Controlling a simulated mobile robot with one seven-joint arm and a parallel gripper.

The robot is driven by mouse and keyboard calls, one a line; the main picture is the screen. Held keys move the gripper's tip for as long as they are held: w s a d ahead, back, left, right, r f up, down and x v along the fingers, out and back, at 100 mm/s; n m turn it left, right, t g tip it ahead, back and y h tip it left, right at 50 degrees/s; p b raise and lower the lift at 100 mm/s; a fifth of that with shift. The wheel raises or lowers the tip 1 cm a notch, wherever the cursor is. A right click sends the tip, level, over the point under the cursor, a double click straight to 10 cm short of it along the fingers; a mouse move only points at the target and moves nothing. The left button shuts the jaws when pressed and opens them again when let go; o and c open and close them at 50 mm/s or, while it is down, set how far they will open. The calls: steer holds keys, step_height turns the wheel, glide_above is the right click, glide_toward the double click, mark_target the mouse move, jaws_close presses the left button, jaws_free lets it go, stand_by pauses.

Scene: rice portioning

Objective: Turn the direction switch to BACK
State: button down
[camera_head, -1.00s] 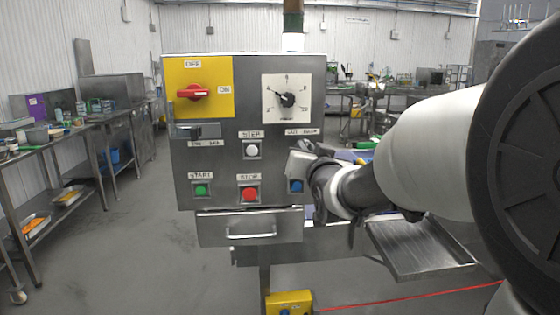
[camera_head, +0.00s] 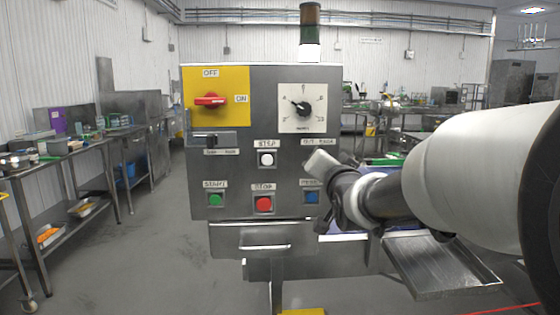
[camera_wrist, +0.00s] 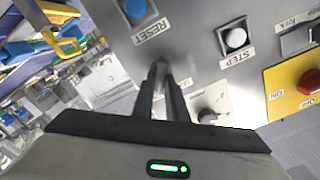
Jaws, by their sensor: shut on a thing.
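The grey control panel (camera_head: 285,180) faces me in the head view. The direction switch sits under a two-word label (camera_head: 319,141), too blurred to read surely, and is hidden behind my gripper. My gripper (camera_head: 316,163) is at that spot, between the label and the blue RESET button (camera_head: 311,197).
Close by are the dial (camera_head: 303,108), the red STOP button (camera_head: 263,204), the green START button (camera_head: 215,200), the red OFF/ON switch (camera_head: 210,100) and a lock switch (camera_head: 211,140). A metal chute (camera_head: 440,265) juts out at lower right. Floor at left is clear.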

steer(key=shift+r, duration=0.2)
steer(key=c, duration=1.8)
jaws_free()
steer(key=shift+f, duration=0.15)
steer(key=shift+o, duration=0.2)
steer(key=s, duration=1.7)
steer(key=shift+s, duration=0.2)
